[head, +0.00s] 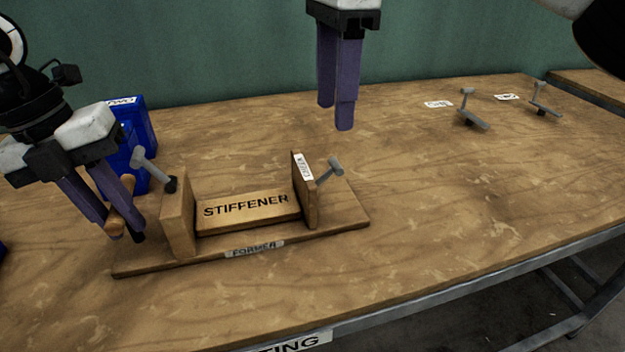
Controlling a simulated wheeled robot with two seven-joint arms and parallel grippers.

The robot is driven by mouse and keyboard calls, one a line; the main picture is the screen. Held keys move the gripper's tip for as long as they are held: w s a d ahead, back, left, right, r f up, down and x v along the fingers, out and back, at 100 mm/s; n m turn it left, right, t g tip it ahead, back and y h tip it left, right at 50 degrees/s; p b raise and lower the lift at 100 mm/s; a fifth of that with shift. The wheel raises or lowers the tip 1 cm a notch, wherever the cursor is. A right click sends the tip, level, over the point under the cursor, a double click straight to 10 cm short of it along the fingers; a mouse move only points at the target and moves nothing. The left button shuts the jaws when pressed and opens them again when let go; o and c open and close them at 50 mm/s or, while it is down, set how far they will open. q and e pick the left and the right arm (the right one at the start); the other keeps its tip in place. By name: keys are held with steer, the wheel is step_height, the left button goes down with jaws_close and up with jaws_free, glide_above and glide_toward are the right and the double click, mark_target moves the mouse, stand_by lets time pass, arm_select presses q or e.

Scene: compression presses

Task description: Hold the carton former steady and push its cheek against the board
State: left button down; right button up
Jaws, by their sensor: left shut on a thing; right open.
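The carton former (345,222) is a flat wooden base with a "FORMER" label on its front edge. A thick wooden block (177,220) stands at its left end. The cheek (311,205), a thin upright plate with a white label, stands toward its right end. The board, marked "STIFFENER" (247,208), lies between them; I cannot tell whether the cheek touches it. My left gripper (120,222) is shut on a wooden handle (117,219) at the former's left end. My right gripper (340,122) is open and empty, above the table behind the cheek.
A grey lever (330,169) sticks out right of the cheek, another (152,167) behind the left block. Two grey T-handled pieces (470,110) (542,100) stand at the back right near white labels. The table right of the former is clear.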

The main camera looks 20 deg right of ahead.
arm_select(q)
steer(key=c, duration=1.5)
jaws_free()
steer(key=shift+c, duration=0.2)
